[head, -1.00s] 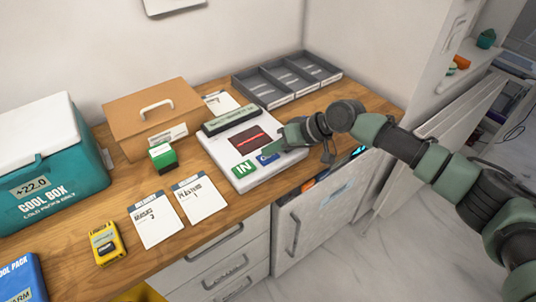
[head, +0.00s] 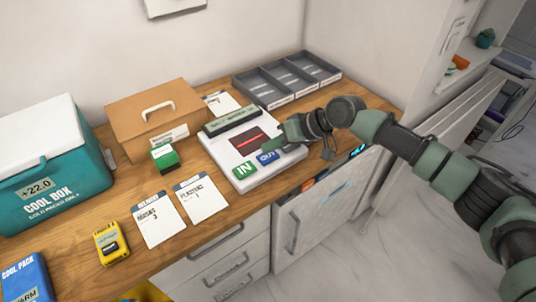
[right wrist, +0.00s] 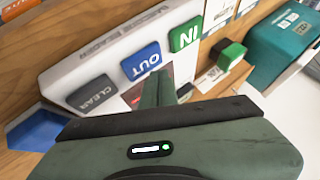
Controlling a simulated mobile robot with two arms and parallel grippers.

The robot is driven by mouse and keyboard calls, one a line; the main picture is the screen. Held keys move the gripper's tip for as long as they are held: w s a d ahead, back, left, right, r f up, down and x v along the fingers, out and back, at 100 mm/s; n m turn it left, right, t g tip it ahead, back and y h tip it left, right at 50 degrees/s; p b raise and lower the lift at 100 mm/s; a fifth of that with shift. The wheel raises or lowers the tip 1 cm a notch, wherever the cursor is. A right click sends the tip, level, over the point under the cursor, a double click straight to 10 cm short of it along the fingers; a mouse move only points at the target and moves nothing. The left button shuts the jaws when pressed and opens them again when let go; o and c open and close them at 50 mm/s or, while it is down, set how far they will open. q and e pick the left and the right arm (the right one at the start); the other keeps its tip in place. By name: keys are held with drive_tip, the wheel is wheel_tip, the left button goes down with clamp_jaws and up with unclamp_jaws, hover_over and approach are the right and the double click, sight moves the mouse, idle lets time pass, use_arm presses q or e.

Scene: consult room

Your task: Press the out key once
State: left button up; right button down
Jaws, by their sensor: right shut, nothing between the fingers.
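The blue OUT key (head: 267,157) sits on the front of a white scanner unit (head: 262,177) on the wooden counter, right of the green IN key (head: 244,169). The right wrist view shows the OUT key (right wrist: 140,61) between the IN key (right wrist: 185,33) and the grey CLEAR key (right wrist: 92,93). In the head view, CLEAR is hidden by my gripper. My right gripper (head: 270,148) is shut and empty, its tips close to the OUT key on the display side. In the wrist view its fingers (right wrist: 160,88) leave OUT uncovered. I see no contact. My left gripper is out of view.
A grey divided tray (head: 288,80) stands behind the unit. A green-and-black stamp block (head: 163,157), two cards (head: 158,220) and a brown box (head: 155,115) are to the left. A teal cool box (head: 60,180) stands farther left. Bare counter lies between cards and unit.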

sight(271, 157)
drive_tip(key=shift+r+p, duration=2.05)
drive_tip(key=shift+r, duration=0.45)
drive_tip(key=shift+f, duration=0.1)
drive_tip(key=shift+s, duration=0.1)
